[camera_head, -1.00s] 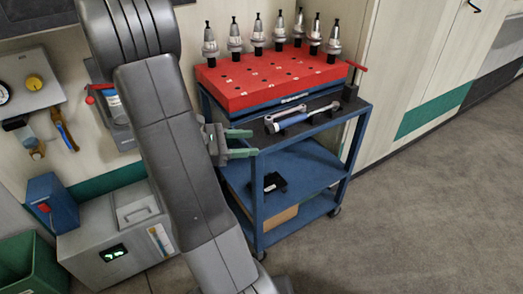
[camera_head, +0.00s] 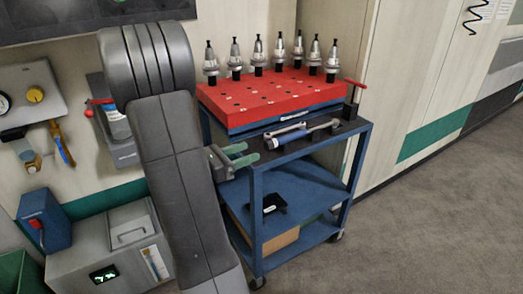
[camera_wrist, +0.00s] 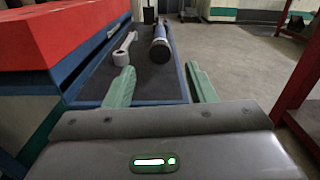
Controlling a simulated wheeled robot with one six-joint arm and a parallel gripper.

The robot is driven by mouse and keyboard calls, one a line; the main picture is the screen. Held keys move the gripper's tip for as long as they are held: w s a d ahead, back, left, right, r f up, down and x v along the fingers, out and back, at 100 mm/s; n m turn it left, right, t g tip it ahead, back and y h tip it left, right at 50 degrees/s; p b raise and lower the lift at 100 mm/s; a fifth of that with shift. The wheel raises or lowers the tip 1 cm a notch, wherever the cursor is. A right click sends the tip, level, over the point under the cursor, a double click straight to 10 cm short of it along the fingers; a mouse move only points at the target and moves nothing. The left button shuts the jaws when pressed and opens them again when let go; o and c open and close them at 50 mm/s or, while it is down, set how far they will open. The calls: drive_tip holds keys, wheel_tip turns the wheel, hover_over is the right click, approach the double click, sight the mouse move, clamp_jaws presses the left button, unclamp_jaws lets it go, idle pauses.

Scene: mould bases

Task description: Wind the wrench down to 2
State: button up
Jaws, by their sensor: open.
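A torque wrench (camera_head: 308,132) with a dark blue-ended handle lies on the dark front ledge of the blue cart (camera_head: 352,128). In the wrist view its handle end (camera_wrist: 160,46) points toward me, a little beyond my fingertips. A plain metal spanner (camera_head: 287,128) lies beside it, on its left in the wrist view (camera_wrist: 122,54). My gripper (camera_head: 240,154) has green fingers, is open and empty, and is at the ledge's left end. In the wrist view the fingers (camera_wrist: 159,76) stand either side of the handle's line, apart from it. The wrench's scale cannot be read.
A red block (camera_head: 270,91) with several tool holders stands behind the wrenches, close to my gripper's left in the wrist view. A red-handled post (camera_head: 351,96) stands at the ledge's far end. The floor (camera_head: 440,220) right of the cart is clear.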

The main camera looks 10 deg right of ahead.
sight(266, 146)
drive_tip(key=shift+b+x, duration=0.6)
drive_tip(key=shift+x, duration=2.3)
drive_tip(key=c, duration=1)
drive_tip(key=shift+f, duration=0.1)
